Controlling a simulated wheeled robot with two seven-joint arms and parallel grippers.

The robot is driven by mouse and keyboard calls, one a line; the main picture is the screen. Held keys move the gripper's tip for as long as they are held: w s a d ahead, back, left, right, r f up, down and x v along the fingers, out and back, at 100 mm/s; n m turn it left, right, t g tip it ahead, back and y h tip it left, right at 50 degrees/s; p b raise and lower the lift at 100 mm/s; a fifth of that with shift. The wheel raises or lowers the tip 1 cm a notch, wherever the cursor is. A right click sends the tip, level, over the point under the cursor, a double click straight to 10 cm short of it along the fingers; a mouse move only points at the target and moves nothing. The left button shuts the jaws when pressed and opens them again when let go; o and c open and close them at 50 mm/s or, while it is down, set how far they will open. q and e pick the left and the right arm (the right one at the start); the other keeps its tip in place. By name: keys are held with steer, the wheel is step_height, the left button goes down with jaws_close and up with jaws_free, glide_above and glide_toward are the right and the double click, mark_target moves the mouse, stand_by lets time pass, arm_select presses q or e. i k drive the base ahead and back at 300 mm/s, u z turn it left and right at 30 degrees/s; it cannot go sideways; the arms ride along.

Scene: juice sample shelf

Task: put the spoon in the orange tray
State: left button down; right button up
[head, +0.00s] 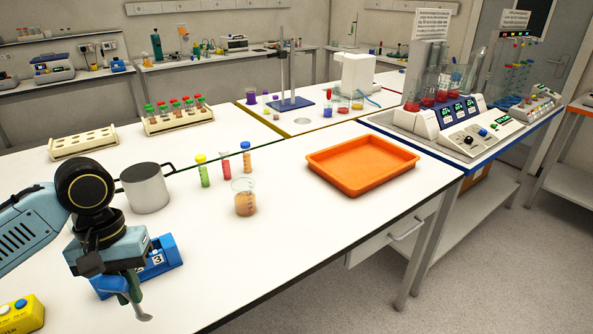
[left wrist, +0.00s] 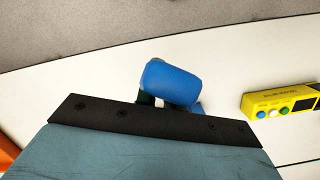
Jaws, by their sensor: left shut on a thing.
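My left gripper (head: 122,284) is at the lower left of the head view, shut on the spoon (head: 141,314). The spoon hangs down below the fingers with its pale end lowest, near the front edge of the table. The orange tray (head: 362,165) lies on the white table at the right of the head view, well apart from the gripper, and looks empty. My right gripper is not in view.
A metal pot (head: 146,188), a beaker of brownish liquid (head: 245,200) and several capped tubes (head: 203,171) stand between gripper and tray. A blue device (head: 160,262) sits behind the gripper, a yellow box (head: 20,314) to its left. The table's front middle is clear.

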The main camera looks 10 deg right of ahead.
mark_target(361, 176)
steer(key=k, duration=0.15)
steer(key=z, duration=1.15)
steer(key=i, duration=1.85)
steer(key=z, duration=0.05)
